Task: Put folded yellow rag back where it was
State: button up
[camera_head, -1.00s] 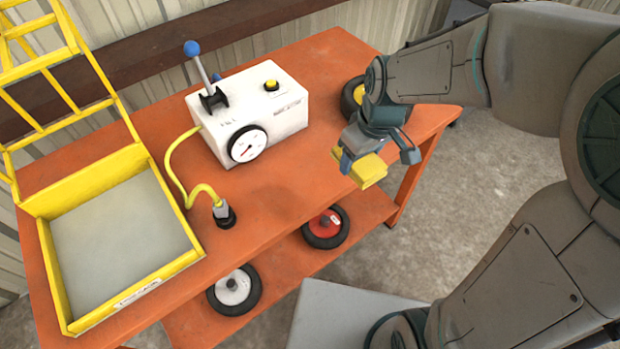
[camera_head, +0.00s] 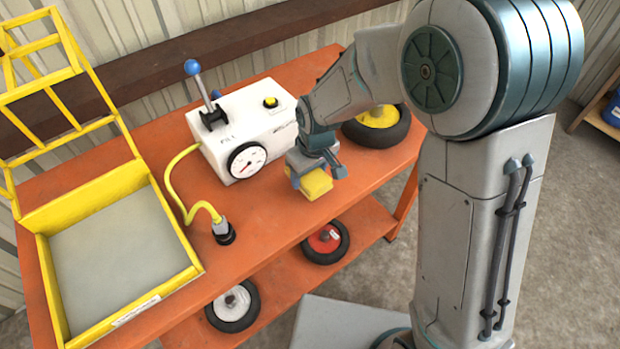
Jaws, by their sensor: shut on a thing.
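The folded yellow rag (camera_head: 317,184) is a small yellow block shape between the fingers of my gripper (camera_head: 316,176). My gripper is shut on it, over the right part of the orange workbench (camera_head: 275,212), right of the white box. The rag seems to be just above or near the bench top; I cannot tell whether it touches. My arm comes in from the right and hides part of the bench behind the gripper.
A white box (camera_head: 225,140) with a gauge and blue-knobbed lever stands left of my gripper. A yellow hose ends at a black fitting (camera_head: 223,235). A yellow-rimmed tray (camera_head: 175,283) is at left. A yellow-hubbed wheel (camera_head: 385,135) lies behind right. Wheels stand on the lower shelf.

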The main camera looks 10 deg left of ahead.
aim_at(311, 175)
jog(key=shift+f, duration=1.55)
jog(key=shift+f, duration=0.2)
jog(key=o, duration=0.9)
jog(key=shift+o, duration=0.2)
jog(key=shift+r, duration=0.1)
jog(key=shift+r, duration=0.6)
jog(key=r, duration=0.3)
jog(key=d+r, duration=0.1)
jog(key=r, duration=0.3)
jog(key=s+r, duration=0.1)
jog(key=r, duration=0.3)
jog(key=shift+s+d, duration=0.1)
jog(key=shift+d, duration=0.1)
